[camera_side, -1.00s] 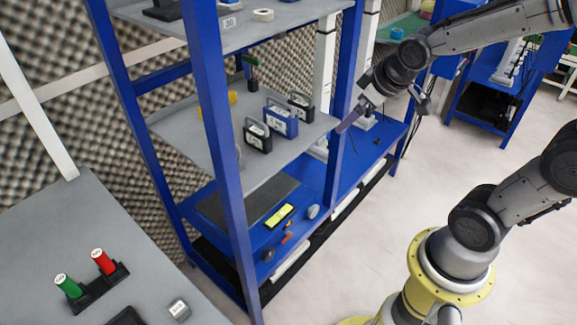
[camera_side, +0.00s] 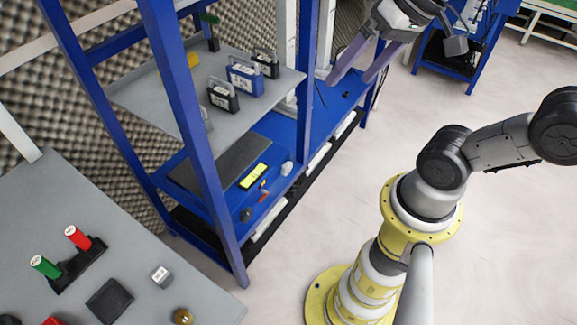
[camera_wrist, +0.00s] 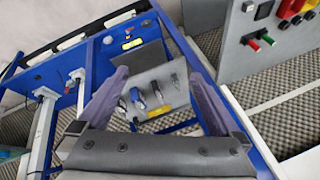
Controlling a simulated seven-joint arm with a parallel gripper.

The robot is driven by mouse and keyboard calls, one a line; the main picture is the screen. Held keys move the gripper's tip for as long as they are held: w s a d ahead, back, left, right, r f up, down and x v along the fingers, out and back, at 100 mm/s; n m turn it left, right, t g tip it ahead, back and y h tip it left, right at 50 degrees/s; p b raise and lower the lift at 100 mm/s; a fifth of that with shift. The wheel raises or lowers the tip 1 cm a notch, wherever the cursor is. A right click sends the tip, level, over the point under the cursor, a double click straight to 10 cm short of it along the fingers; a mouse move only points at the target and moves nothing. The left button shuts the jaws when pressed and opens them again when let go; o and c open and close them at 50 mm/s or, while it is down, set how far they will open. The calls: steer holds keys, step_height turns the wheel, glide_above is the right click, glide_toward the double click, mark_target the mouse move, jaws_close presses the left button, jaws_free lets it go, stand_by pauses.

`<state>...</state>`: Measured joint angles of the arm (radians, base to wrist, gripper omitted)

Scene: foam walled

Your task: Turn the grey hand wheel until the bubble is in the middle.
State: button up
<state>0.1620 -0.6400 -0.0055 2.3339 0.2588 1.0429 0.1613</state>
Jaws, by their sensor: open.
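A yellow-green level vial (camera_side: 253,176) lies on the blue lower deck of the rack; it also shows in the wrist view (camera_wrist: 133,44). Its bubble is too small to make out. A small grey rounded part (camera_side: 287,168), which looks like the hand wheel, stands just right of the vial; it also shows in the wrist view (camera_wrist: 108,40). My gripper (camera_side: 350,78) is up at the top of the side view, open and empty, apart from the wheel and vial. In the wrist view its two purple fingers (camera_wrist: 160,75) are spread wide.
A grey shelf (camera_side: 140,98) with several handled cases, including a blue one (camera_side: 245,77), sits above the deck. A blue upright (camera_side: 304,90) stands at the rack's front. A grey table (camera_side: 210,297) with red and green cylinders is at lower left. Open floor lies to the right.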

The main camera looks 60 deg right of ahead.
steer(key=w+d+m+t+y, duration=0.3)
steer(key=w+d+m+t, duration=0.15)
steer(key=w+m, duration=0.9)
steer(key=d+m+t+h, duration=0.4)
steer(key=d+m+h, duration=0.1)
steer(key=d+m, duration=1.35)
glide_toward(289, 168)
steer(key=shift+n, duration=0.3)
steer(key=x, duration=0.9)
steer(key=shift+w, duration=0.2)
steer(key=shift+c, duration=0.3)
steer(key=shift+r, duration=0.1)
steer(key=c, duration=1.2)
